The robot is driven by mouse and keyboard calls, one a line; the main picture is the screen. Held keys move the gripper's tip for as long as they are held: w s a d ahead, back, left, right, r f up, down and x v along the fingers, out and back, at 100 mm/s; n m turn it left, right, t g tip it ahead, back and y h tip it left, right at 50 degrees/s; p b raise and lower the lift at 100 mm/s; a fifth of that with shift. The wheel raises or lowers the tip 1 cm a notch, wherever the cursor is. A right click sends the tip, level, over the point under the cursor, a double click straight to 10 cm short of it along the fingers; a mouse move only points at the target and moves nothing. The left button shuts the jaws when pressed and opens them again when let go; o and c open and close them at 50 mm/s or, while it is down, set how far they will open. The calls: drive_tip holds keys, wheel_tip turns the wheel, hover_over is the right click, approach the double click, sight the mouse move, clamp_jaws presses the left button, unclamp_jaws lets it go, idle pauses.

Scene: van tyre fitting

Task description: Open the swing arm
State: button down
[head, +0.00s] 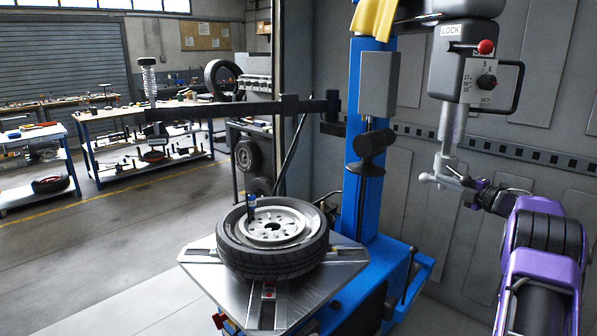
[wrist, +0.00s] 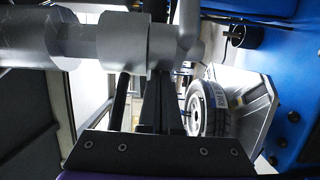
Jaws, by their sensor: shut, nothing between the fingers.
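The swing arm's grey head (head: 465,62), marked LOCK, hangs right of the blue column, clear of the wheel. It has a red knob and a black side handle (head: 518,88). Its silver shaft (head: 447,130) runs down to a small mount head (head: 441,174). My gripper (head: 470,187) is shut and empty, close beside the mount head; I cannot tell whether they touch. In the wrist view the silver shaft and mount head (wrist: 125,43) lie across the top, just beyond my dark fingers (wrist: 160,100). The wheel (head: 272,235) lies flat on the turntable.
The blue column (head: 368,140) stands between the swing arm and the wheel. A long black horizontal arm (head: 250,106) with a spring-wrapped post extends left above the wheel. A grey panelled wall (head: 545,120) is behind my arm. Workbenches (head: 145,150) stand at the far left, with open floor before them.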

drive_tip(key=v, duration=1.7)
drive_tip(key=shift+s+b, duration=0.25)
drive_tip(key=shift+b, duration=0.05)
